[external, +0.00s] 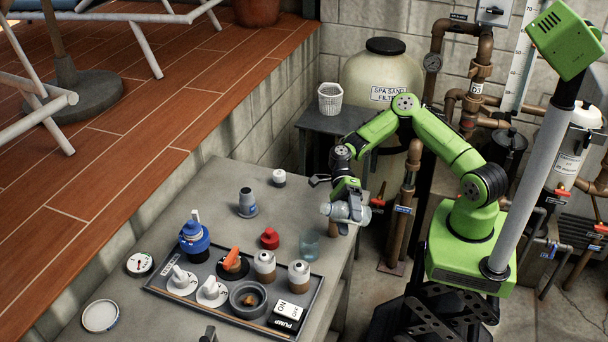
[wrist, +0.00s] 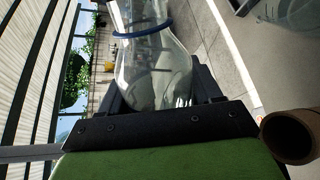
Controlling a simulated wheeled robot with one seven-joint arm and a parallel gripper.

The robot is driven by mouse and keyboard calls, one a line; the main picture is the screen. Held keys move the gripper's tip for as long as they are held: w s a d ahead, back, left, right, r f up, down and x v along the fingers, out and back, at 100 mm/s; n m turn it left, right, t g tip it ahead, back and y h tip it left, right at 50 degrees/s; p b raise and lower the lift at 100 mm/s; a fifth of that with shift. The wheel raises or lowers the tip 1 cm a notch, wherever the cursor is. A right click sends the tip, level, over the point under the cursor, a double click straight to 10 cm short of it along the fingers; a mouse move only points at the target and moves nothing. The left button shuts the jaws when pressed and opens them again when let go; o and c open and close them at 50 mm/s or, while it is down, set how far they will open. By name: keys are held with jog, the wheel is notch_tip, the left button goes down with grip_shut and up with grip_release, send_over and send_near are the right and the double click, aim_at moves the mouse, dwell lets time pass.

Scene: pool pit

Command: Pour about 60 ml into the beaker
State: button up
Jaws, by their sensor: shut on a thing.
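My gripper (external: 343,205) is shut on a clear glass flask (external: 347,213), which it holds near the right edge of the grey table. The flask looks tipped far over, close to lying on its side, in the external view. In the wrist view the flask (wrist: 152,75) shows a blue ring around its neck, and its body sits between the dark jaws. A clear, bluish beaker (external: 309,246) stands upright on the table, below and left of the flask. A clear glass rim (wrist: 288,12), probably the beaker, shows at the wrist view's upper right. Liquid levels cannot be made out.
A grey tray (external: 155,285) with valve parts and a pump switch (external: 286,314) lies left of the beaker. A brown tube (wrist: 287,137) shows at the wrist view's right.

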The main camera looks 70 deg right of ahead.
dwell(0.5)
jog(key=shift+w+a+r+n+p, duration=0.15)
jog(key=shift+r+n+p, duration=0.35)
jog(key=shift+p, duration=0.55)
jog(key=shift+w+a+n+t+y+p, duration=0.15)
jog(key=shift+w+n+t+y+p, duration=0.3)
jog(key=shift+n+p, duration=0.45)
jog(key=shift+w+a+f+n+y, duration=0.1)
jog(key=shift+f+n+y, duration=0.2)
jog(key=shift+n, duration=0.2)
jog(key=shift+w+a+r+n+p, duration=0.1)
jog(key=shift+w+r+n+p, duration=0.1)
jog(key=shift+n+p, duration=0.4)
jog(key=shift+s+d+n+t+y, duration=0.1)
jog(key=shift+s+n+t+y, duration=0.15)
jog(key=shift+n, duration=0.3)
jog(key=shift+s+d+n+t+y, duration=0.1)
jog(key=shift+n+y, duration=0.1)
jog(key=shift+n, duration=0.35)
jog(key=shift+s+d+f+n+y, duration=0.1)
jog(key=shift+s+n+y, duration=0.05)
jog(key=shift+n, duration=0.45)
jog(key=shift+s+d+f+n+y, duration=0.1)
jog(key=shift+s+n+y, duration=0.05)
jog(key=shift+n, duration=0.45)
jog(key=shift+s+r+n+y, duration=0.1)
jog(key=shift+r+n+y, duration=0.2)
jog(key=shift+r+n, duration=0.65)
jog(key=shift+f, duration=0.15)
